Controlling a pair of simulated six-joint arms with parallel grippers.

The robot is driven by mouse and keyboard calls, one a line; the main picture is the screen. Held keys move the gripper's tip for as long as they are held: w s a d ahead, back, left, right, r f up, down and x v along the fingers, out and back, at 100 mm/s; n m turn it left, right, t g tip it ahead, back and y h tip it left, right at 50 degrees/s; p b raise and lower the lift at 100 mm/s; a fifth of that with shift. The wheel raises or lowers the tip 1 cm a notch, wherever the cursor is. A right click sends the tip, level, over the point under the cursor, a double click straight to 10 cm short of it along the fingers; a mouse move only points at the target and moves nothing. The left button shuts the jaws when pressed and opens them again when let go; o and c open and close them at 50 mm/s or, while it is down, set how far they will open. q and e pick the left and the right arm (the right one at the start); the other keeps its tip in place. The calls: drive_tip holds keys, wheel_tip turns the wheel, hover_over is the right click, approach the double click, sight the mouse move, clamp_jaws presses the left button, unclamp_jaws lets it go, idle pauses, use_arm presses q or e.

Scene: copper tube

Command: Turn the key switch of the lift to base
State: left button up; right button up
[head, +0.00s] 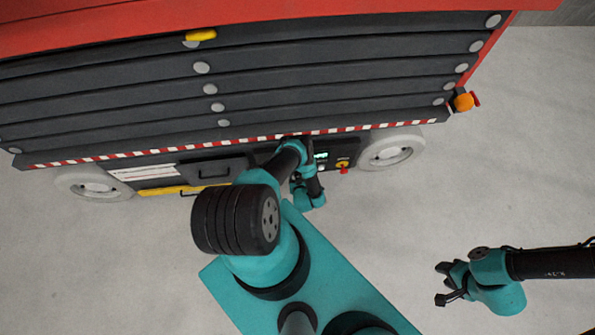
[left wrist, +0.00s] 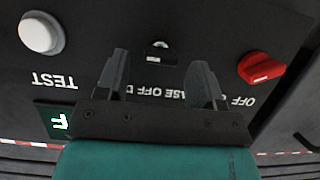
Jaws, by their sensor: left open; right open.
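The key switch (left wrist: 160,50) shows in the left wrist view on the lift's dark panel, above a partly covered label that reads upside down. My left gripper (left wrist: 159,70) is open, with one finger on each side of the switch in the picture. I cannot tell whether they touch it. In the head view the key switch is hidden behind my left arm, and the left fingertips cannot be made out. The lift (head: 130,110) is a large red and dark grey machine. My right gripper (head: 441,284) is open and empty, low on the right, well away from the lift.
A red knob (left wrist: 262,68) is right of the key switch; a white TEST button (left wrist: 41,33) is left, with a lit display (left wrist: 57,122) below it. A red emergency button (head: 343,168) stands by the lift's wheel (head: 391,151). The floor (head: 525,140) at right is clear.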

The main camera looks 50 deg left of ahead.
use_arm(q)
drive_tip(key=shift+w+a, duration=0.1)
drive_tip(key=shift+a, duration=0.05)
drive_tip(key=c, duration=0.9)
drive_tip(key=shift+c, duration=0.2)
drive_tip(key=shift+n+t, duration=0.3)
drive_tip(key=shift+s+a+f+n+t+h, duration=0.2)
drive_tip(key=shift+n+t, duration=0.35)
drive_tip(key=shift+n, duration=0.4)
drive_tip(key=shift+s+d+n+t+h, duration=0.1)
drive_tip(key=shift+n+t+h, duration=0.35)
drive_tip(key=shift+n, duration=0.45)
drive_tip(key=shift+s+a+f+n+t+h, duration=0.15)
drive_tip(key=shift+n+t, duration=0.45)
drive_tip(key=shift+n, duration=0.35)
